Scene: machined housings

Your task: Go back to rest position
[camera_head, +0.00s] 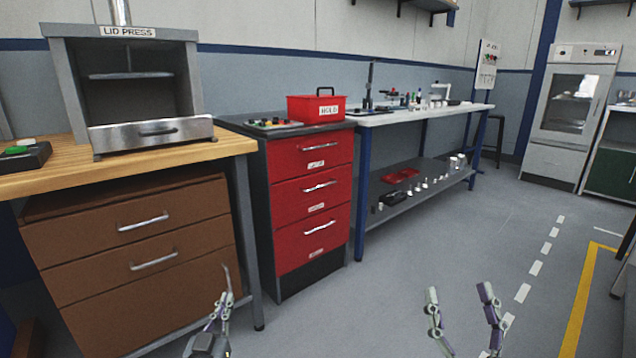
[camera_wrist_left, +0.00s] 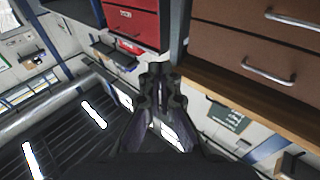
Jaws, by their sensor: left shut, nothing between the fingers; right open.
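My left gripper (camera_head: 226,300) is at the bottom of the head view, in front of the brown drawers. Its fingers are together and empty; it also shows in the left wrist view (camera_wrist_left: 160,75) with nothing between the fingertips. My right gripper (camera_head: 460,292) is at the bottom right of centre, over the grey floor. Its two fingers stand apart with nothing between them.
A wooden bench with brown drawers (camera_head: 148,240) and a lid press (camera_head: 160,130) stands at left. Beside it are a red drawer cabinet (camera_head: 312,190) and a red box (camera_head: 316,108). A long workbench (camera_head: 420,115) runs behind. The floor (camera_head: 400,260) at centre is clear.

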